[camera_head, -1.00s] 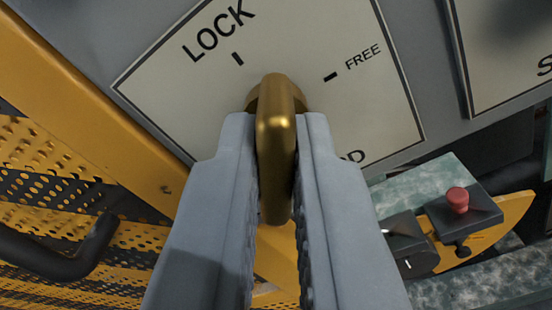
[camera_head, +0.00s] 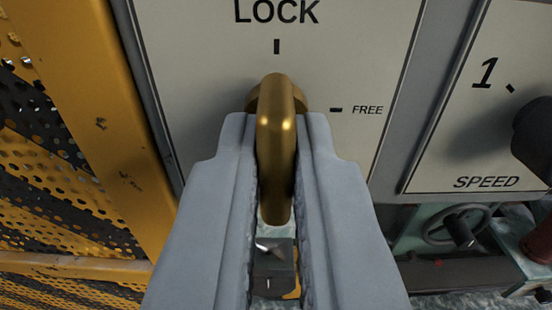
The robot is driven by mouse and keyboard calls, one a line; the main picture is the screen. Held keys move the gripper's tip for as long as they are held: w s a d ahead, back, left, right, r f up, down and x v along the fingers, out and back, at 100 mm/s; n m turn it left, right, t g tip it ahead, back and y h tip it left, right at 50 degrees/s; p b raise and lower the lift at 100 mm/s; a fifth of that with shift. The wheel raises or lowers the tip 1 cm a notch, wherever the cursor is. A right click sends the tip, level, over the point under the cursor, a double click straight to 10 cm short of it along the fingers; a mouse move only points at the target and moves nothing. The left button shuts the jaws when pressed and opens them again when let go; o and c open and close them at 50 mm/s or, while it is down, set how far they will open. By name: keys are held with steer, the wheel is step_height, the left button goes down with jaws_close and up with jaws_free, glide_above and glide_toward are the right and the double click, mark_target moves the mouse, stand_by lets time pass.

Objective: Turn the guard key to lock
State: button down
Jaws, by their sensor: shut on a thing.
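The brass guard key (camera_head: 276,165) stands out from a pale panel (camera_head: 195,80) marked LOCK at the top and FREE at the right. My gripper (camera_head: 277,150) is shut on the key, with one grey finger on each side of its bow. The bow looks upright in the picture, in line with the tick under LOCK. The FREE tick lies to the right of the key. The fingers hide the lower part of the panel.
A yellow post (camera_head: 95,110) and a perforated yellow guard (camera_head: 50,190) stand at the left. At the right is a SPEED panel (camera_head: 470,150) with a dark knob (camera_head: 535,140). A handwheel (camera_head: 455,222) sits below it. A dark block (camera_head: 275,265) shows between the fingers.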

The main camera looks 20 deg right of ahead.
steer(key=shift+f, duration=0.15)
steer(key=c, duration=1.5)
jaws_free()
steer(key=v, duration=1.7)
steer(key=shift+s, duration=0.2)
steer(key=shift+r, duration=0.2)
